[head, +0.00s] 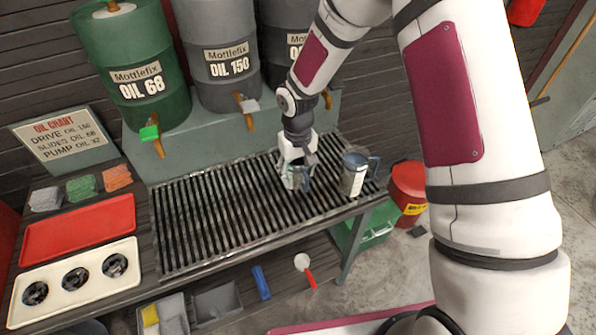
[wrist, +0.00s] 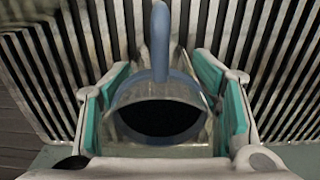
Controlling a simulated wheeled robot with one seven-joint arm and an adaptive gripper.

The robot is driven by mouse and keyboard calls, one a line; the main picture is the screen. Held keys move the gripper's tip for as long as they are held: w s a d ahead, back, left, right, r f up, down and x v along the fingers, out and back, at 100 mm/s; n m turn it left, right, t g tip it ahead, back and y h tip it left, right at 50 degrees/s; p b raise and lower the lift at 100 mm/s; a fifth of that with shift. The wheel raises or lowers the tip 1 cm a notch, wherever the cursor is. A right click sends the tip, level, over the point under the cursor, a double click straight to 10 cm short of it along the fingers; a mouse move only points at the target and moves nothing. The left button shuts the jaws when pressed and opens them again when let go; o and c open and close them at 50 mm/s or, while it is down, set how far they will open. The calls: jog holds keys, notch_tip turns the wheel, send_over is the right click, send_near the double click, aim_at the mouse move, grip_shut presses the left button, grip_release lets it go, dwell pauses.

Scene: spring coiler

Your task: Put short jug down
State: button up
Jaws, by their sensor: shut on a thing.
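My gripper (head: 297,172) is over the right part of the slatted drain grate (head: 205,215). It is shut on the short jug (head: 302,182), a metal jug with a blue-grey handle. In the wrist view the jug (wrist: 165,145) sits between the teal finger pads, with its dark round mouth facing the camera and its handle (wrist: 160,45) pointing up the picture. The jug is at or just above the slats; I cannot tell whether its base touches them. The fingers hide part of its sides.
A taller metal jug (head: 354,175) with a blue handle stands close to the right on the grate's right end. Oil drums (head: 135,60) with taps stand behind. A red tray (head: 80,230) and a cream tray (head: 75,295) lie left. The grate's left and middle are clear.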

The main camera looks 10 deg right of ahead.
jog(key=shift+f, duration=0.1)
jog(key=o, duration=1.3)
notch_tip(320, 180, up, 12)
jog(key=shift+r, duration=0.15)
